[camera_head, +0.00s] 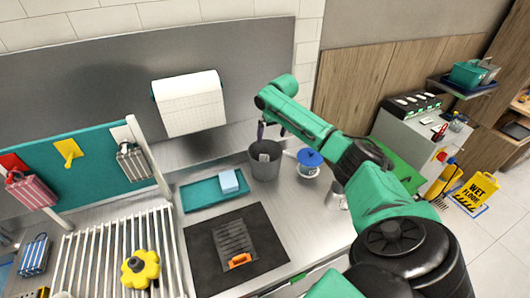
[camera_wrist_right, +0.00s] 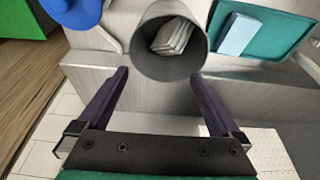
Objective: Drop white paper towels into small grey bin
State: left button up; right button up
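The small grey bin (camera_head: 265,172) stands on the steel counter below the wall. It also shows in the wrist view (camera_wrist_right: 146,65), where I look into its mouth. Folded white paper towels (camera_wrist_right: 172,37) lie inside it; a bit of them (camera_head: 264,157) shows in the head view. My right gripper (camera_head: 262,132) is above the bin, pointing down. In the wrist view its two dark fingers (camera_wrist_right: 160,76) are spread apart with nothing between them. My left gripper is not in view.
A white paper roll (camera_head: 190,105) hangs on the wall. A teal tray (camera_head: 200,196) with a light blue block (camera_head: 229,181) lies left of the bin. A blue-lidded pot (camera_head: 309,160) stands close on its right. A black mat (camera_head: 205,262) lies in front.

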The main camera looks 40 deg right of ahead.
jog(key=b+v, duration=0.4)
jog(key=v, duration=1)
jog(key=shift+s+r, duration=0.15)
jog(key=shift+r, duration=0.1)
